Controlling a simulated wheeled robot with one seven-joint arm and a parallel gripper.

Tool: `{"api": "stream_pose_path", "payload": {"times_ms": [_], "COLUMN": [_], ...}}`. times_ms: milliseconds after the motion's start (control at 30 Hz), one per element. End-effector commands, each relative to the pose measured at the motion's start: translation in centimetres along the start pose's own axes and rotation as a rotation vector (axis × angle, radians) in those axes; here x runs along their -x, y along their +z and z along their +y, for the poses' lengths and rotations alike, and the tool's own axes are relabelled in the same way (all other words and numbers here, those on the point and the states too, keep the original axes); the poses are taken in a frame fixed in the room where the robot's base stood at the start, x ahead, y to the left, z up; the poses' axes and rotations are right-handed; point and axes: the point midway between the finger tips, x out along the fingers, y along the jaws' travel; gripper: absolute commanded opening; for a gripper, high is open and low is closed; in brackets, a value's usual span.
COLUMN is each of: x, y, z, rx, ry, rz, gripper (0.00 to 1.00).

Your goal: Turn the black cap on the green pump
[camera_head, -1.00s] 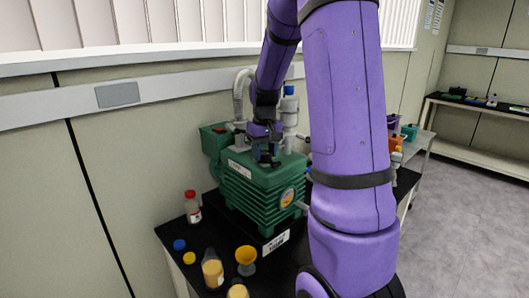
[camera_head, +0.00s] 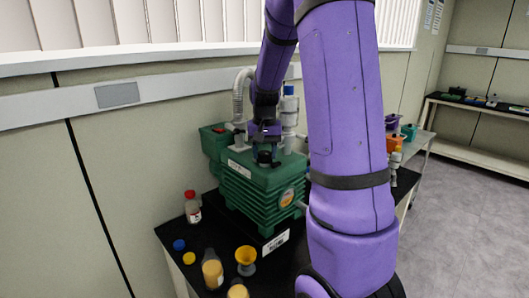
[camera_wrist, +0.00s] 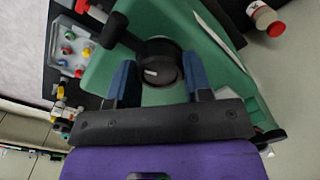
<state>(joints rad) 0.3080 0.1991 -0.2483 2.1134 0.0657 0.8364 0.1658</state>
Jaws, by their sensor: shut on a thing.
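The green pump (camera_head: 262,190) stands on the black table, and its green top fills much of the wrist view (camera_wrist: 215,65). The round black cap (camera_wrist: 160,68), with a pale mark on its face, is on the pump's top. My gripper (camera_wrist: 159,66) has its two blue fingers on opposite sides of the cap and is shut on it. In the head view my gripper (camera_head: 265,152) points down at the top of the pump, and the cap is mostly hidden by it there.
A grey hose (camera_head: 240,95) and a white column with a blue top (camera_head: 289,112) rise close behind my gripper. A red-capped bottle (camera_head: 192,207), a yellow funnel (camera_head: 246,256) and several small containers stand on the table (camera_head: 172,228) in front.

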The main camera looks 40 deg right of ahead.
Motion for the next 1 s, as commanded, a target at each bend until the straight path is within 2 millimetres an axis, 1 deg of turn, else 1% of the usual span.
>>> {"api": "stream_pose_path", "payload": {"times_ms": [200, 233, 333, 600, 733, 867, 1000], "x": [0.1, 0.1, 0.1, 0.1, 0.7, 2.5, 5.2], "y": [-0.1, -0.1, -0.1, 0.0, -0.1, -0.1, -0.1], "z": [0.0, 0.0, 0.0, 0.0, 0.0, -0.1, -0.1], "rx": [0.001, 0.001, 0.001, 0.001, 0.002, 0.003, 0.002], "ry": [-0.001, -0.001, -0.001, 0.000, -0.001, -0.002, -0.003], "rz": [0.003, 0.003, 0.002, 0.001, 0.003, 0.004, 0.005], "gripper": [0.22, 0.48, 0.71, 0.71, 0.71, 0.71, 0.71]}}
